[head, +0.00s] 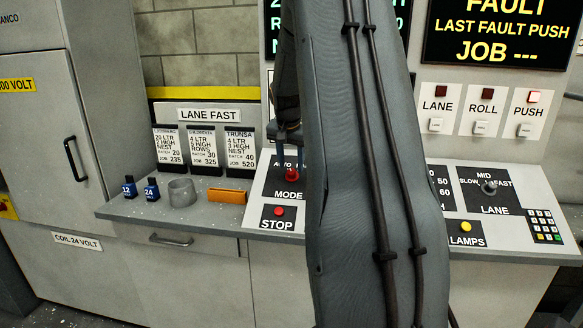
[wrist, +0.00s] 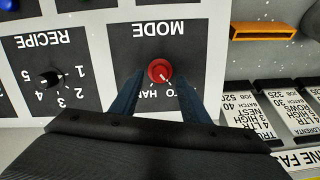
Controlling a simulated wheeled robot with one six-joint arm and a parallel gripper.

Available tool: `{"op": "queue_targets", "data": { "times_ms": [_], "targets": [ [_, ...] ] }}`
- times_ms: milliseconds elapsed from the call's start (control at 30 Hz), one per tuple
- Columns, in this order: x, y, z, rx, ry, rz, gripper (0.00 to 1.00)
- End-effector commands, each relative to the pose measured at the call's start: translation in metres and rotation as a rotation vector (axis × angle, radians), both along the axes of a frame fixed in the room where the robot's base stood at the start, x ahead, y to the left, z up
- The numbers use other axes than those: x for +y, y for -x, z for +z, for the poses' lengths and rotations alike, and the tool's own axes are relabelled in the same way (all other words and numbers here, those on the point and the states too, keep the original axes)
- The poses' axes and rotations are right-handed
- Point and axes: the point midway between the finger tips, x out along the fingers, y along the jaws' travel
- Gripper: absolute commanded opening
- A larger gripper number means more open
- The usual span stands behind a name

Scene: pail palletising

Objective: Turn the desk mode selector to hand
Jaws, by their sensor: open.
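The mode selector is a red round knob (head: 291,175) on the black MODE plate of the sloped desk. In the wrist view the knob (wrist: 160,71) shows upside down, with a small pale mark toward its lower right, on the AUTO side. The AUTO and HAND lettering is partly hidden by my fingers. My gripper (wrist: 159,78) is open, with one blue-grey finger on each side of the knob. Whether the fingers touch it I cannot tell. In the head view my gripper (head: 288,133) is just above the knob, partly hidden by my arm.
A red STOP button (head: 279,211) is just below the MODE plate. The RECIPE dial (wrist: 52,80) is beside it. An orange tray (head: 227,196), a grey cup (head: 182,193) and two blue blocks (head: 140,188) stand left. My arm hides the desk's middle.

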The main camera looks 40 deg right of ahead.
Motion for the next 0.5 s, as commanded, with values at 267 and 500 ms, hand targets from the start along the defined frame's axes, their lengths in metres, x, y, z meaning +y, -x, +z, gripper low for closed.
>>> {"op": "queue_targets", "data": {
  "times_ms": [267,500],
  "targets": [
    [-0.007,-0.007,-0.025,0.002,0.0,0.002,0.42],
    [-0.008,-0.008,-0.027,0.0,0.001,0.002,0.42]
  ]
}}
